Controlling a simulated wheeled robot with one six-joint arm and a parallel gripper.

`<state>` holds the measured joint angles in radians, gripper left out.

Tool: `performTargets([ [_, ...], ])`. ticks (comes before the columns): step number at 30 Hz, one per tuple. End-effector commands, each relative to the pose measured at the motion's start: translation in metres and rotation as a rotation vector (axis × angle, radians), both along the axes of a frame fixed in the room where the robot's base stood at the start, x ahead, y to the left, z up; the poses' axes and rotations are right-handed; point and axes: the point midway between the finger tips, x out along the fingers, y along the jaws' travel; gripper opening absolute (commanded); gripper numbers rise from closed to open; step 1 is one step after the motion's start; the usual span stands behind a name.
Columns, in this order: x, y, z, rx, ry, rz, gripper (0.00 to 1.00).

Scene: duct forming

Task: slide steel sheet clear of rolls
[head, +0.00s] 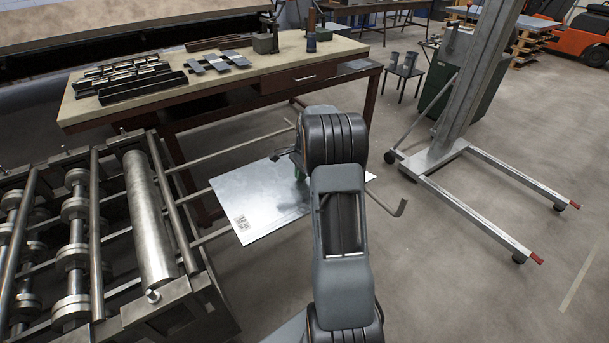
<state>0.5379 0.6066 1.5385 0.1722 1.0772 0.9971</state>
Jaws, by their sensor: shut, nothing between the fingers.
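The steel sheet (255,200) is a flat, shiny plate lying across the support bars to the right of the roll machine (205,290). A small dark printed mark is near its left corner. Its left edge is apart from the steel roll (150,225), with a gap of bare bars between. My arm covers the sheet's middle right, and a small corner shows on the arm's right side. My gripper (298,172) is over the sheet, mostly hidden behind my arm, shut and empty. I cannot tell whether it touches the sheet.
Support bars (208,235) stick out from the machine, one ending in an upturned hook at right. A workbench (250,88) with metal strips and tools stands behind. A wheeled lift (460,150) stands at right. The floor (470,290) at front right is open.

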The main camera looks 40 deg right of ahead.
Motion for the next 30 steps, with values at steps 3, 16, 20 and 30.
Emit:
performTargets([
  [3, -0.002, 0.001, -0.010, 0.004, 0.015, 0.007, 0.00],
  [16, -0.003, -0.001, 0.002, 0.004, 0.013, 0.003, 0.00],
  [20, -0.002, 0.000, 0.008, 0.004, 0.011, 0.003, 0.00],
  [30, -0.003, -0.040, 0.006, -0.001, 0.006, 0.003, 0.00],
])
